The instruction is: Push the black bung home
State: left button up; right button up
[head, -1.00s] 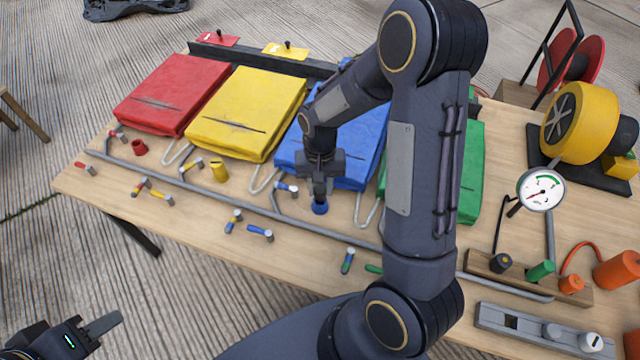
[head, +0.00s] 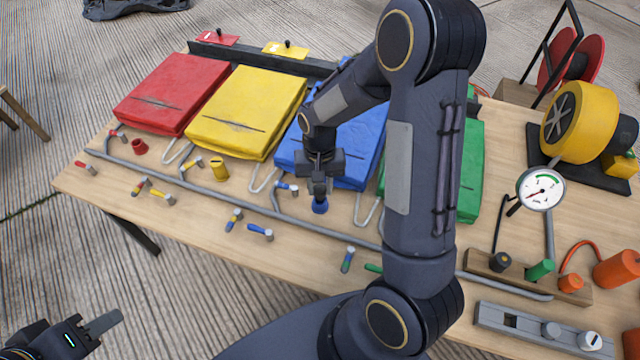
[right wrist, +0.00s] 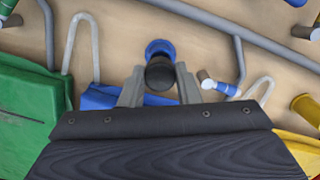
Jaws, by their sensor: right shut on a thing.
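The black bung (right wrist: 160,74) is between the two fingertips of my right gripper (right wrist: 158,84) in the right wrist view. It overlaps the rim of a short blue neck (right wrist: 160,47), which stands on the table. How deep the bung sits in the neck cannot be told. In the head view my right gripper (head: 318,187) points down over the blue neck (head: 320,207), in front of the blue folded pad (head: 355,150), and its fingers hide the bung. My left gripper (head: 104,323) is at the lower left, off the table; its jaw state is unclear.
A grey pipe (head: 310,225) with several small valves runs along the table front. Red (head: 175,95), yellow (head: 245,115) and green (head: 470,175) pads lie behind. A gauge (head: 541,189), a wooden rack (head: 530,277) and a yellow blower (head: 580,120) stand at the right.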

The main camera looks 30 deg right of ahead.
jog(key=shift+f, duration=0.2)
jog(key=shift+f+b, duration=0.3)
jog(key=shift+b, duration=0.05)
jog(key=shift+f, duration=0.2)
dwell(0.4)
jog(key=shift+f+b, duration=0.3)
jog(key=shift+b, duration=0.05)
jog(key=shift+f, duration=0.15)
dwell(0.5)
jog(key=shift+f+b, duration=0.5)
jog(key=shift+f, duration=0.1)
